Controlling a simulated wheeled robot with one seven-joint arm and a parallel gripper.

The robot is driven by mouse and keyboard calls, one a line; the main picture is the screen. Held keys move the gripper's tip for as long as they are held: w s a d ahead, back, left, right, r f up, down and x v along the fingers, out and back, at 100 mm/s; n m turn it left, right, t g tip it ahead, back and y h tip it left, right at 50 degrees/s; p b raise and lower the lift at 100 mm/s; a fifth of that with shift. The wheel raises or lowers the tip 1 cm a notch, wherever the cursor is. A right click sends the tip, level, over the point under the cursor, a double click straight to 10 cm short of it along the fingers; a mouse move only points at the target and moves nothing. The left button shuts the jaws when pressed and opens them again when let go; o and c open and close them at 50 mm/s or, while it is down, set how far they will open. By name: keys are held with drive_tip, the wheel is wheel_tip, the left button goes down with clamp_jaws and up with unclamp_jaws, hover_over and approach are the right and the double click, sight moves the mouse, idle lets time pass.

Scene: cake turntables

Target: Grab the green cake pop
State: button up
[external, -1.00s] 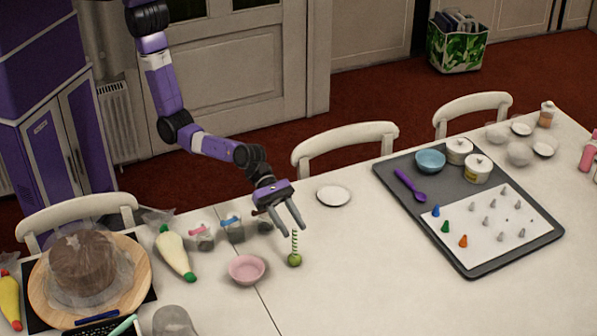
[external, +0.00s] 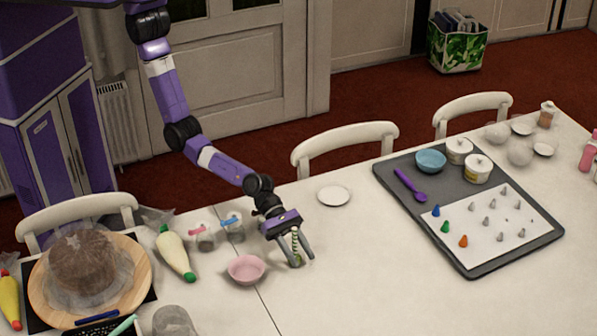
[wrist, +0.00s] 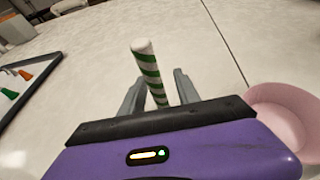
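The green cake pop (external: 295,244) stands on the white table with its green-and-white striped stick pointing up. In the wrist view the striped stick (wrist: 150,72) rises between the two fingers; the green ball is hidden behind my gripper there. My gripper (external: 299,260) is lowered around the cake pop from above, with a finger on either side. In the wrist view my gripper (wrist: 160,92) shows a gap between each finger and the stick, so it is open.
A pink bowl (external: 246,269) stands just left of my gripper and shows at the right in the wrist view (wrist: 290,112). A white plate (external: 333,195) lies behind. A dark tray (external: 477,262) with small coloured cones is to the right. The table between is clear.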

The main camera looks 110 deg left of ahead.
clamp_jaws()
drive_tip(key=shift+r, duration=0.1)
idle(0.3)
